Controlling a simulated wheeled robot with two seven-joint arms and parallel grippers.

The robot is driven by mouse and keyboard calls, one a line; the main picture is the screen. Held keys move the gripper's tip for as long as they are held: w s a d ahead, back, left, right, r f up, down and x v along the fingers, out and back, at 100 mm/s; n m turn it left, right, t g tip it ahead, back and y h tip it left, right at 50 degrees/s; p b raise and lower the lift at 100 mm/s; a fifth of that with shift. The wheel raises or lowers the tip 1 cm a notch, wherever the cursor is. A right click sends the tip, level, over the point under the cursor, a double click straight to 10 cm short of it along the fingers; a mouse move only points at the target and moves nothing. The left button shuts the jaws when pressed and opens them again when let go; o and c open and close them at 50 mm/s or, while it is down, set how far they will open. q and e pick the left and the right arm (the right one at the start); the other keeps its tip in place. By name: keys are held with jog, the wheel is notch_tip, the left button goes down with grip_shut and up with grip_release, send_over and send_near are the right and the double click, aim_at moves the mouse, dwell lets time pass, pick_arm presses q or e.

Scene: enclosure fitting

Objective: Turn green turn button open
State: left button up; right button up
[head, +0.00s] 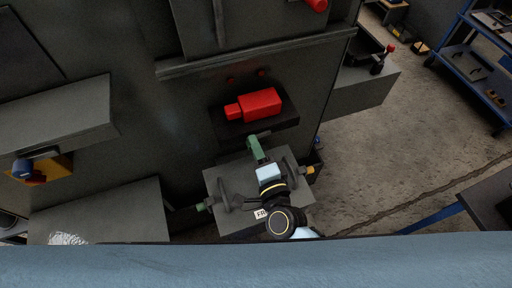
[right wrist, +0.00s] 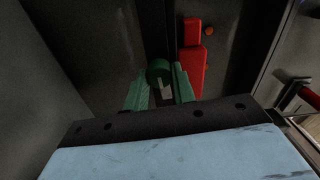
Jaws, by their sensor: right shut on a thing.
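My right gripper (head: 257,150) reaches up from the bottom of the head view, with a pale blue body and green fingers. In the right wrist view its two green fingers (right wrist: 160,88) stand on either side of a green turn button (right wrist: 158,68) with a rounded top. The gripper is shut on this button. The fingers hide much of the button, and its exact angle is hard to tell. In the head view I cannot separate the button from the green fingers. My left gripper is not in view.
A red block (head: 260,104) sits on a dark ledge just beyond the gripper. A grey panel (head: 238,224) with handles lies under my right arm, with a green knob (head: 201,207) and an orange knob (head: 310,170) at its sides. Open floor (head: 365,165) lies to the right.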

jog(key=shift+m, duration=0.5)
jog(key=o, duration=1)
jog(key=v, duration=1.3)
jog(key=shift+s+b, duration=0.15)
jog(key=shift+b, duration=0.2)
